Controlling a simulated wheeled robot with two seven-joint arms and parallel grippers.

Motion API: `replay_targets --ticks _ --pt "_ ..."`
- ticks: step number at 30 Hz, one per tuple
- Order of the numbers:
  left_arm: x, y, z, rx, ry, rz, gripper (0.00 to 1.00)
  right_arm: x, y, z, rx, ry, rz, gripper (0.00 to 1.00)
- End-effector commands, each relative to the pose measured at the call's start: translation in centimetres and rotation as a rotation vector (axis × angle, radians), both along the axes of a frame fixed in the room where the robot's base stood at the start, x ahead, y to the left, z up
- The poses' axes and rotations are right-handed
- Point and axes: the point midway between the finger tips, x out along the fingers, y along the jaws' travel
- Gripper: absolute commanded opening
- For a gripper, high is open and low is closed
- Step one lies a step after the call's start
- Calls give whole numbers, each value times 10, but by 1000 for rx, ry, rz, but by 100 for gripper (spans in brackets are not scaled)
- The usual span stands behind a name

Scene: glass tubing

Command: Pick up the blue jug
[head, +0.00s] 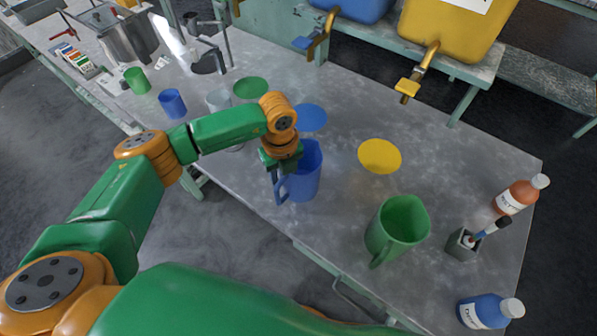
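The blue jug (306,178) is upright by the table's front edge, near the middle of the head view. Its handle (281,189) faces left and toward me. My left gripper (279,168) points down at the handle side of the jug, at or very close to the top of the handle. Its fingers are small and dark here, and I cannot tell whether they are closed on the handle. I cannot tell whether the jug's base touches the table. My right gripper is not in view.
A green jug (396,228) stands to the right on the grey table (340,215). Blue (311,117), yellow (379,155) and green (250,88) discs lie behind. A clear cup (218,100) and blue cup (172,103) are left. Bottles (519,195) and a brush holder (463,244) stand right.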

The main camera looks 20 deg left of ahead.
Motion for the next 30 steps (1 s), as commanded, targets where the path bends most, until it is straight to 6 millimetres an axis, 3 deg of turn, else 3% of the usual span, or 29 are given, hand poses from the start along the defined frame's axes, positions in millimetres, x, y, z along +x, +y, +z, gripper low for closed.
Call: replay_targets --ticks 3,9,10,14,30 --pt "0 0 -14 -1 1 0 38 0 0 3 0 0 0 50" --pt "0 -1 -18 -1 -1 -1 38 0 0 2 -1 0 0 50" --pt "0 -1 -18 -1 -1 -1 36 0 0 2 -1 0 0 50" --pt "0 -1 -17 -1 -1 -1 1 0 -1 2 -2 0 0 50" --pt "0 -1 -17 -1 -1 -1 0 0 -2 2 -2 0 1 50"
